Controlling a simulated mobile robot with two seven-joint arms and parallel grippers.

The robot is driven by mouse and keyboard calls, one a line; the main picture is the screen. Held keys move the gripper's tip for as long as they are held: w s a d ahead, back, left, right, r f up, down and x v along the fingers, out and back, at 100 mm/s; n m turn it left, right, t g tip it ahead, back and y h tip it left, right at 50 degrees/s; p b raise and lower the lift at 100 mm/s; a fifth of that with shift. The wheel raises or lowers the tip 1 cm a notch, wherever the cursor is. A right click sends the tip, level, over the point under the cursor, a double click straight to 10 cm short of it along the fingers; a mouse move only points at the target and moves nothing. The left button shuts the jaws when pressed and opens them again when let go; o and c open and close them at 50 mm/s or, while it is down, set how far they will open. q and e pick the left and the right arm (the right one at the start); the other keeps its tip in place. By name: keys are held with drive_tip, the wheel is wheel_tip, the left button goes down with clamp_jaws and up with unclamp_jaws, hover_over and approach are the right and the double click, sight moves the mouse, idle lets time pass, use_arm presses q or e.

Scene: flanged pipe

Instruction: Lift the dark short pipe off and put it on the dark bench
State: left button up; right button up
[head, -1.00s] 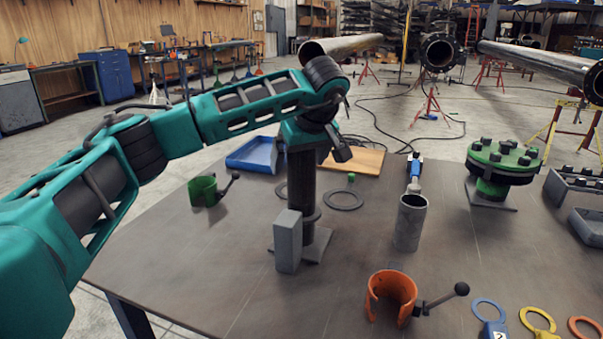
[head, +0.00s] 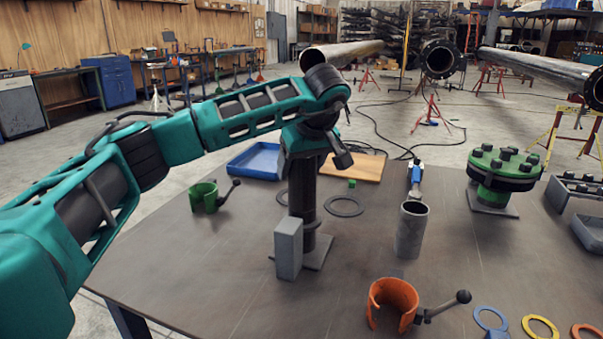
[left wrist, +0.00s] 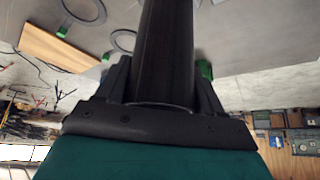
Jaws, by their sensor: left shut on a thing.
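The dark short pipe (head: 303,195) stands upright near the middle of the head view. Its lower end is over a grey base plate (head: 318,252), partly hidden by a grey block. I cannot tell whether a gap shows between pipe and plate. My left gripper (head: 305,152) is shut on the pipe near its top. In the left wrist view the pipe (left wrist: 165,45) runs between the two dark fingers. The dark grey bench (head: 220,260) lies under everything. My right gripper is not in view.
The grey block (head: 288,248) stands close in front of the pipe. A green clamp (head: 205,197), an orange clamp (head: 392,300), a grey tube (head: 411,230) and a green flanged piece (head: 502,170) surround it. A flat ring (head: 344,206) lies behind. The bench's left front is bare.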

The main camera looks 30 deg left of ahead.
use_arm(q)
wheel_tip(320, 180, up, 20)
drive_tip(key=p, duration=0.3)
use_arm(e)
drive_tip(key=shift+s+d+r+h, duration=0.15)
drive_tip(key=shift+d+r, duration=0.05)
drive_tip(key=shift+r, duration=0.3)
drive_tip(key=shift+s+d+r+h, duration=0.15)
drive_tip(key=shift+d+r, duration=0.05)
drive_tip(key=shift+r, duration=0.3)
use_arm(q)
drive_tip(key=shift+r, duration=0.1)
wheel_tip(320, 180, up, 5)
drive_tip(key=p, duration=0.5)
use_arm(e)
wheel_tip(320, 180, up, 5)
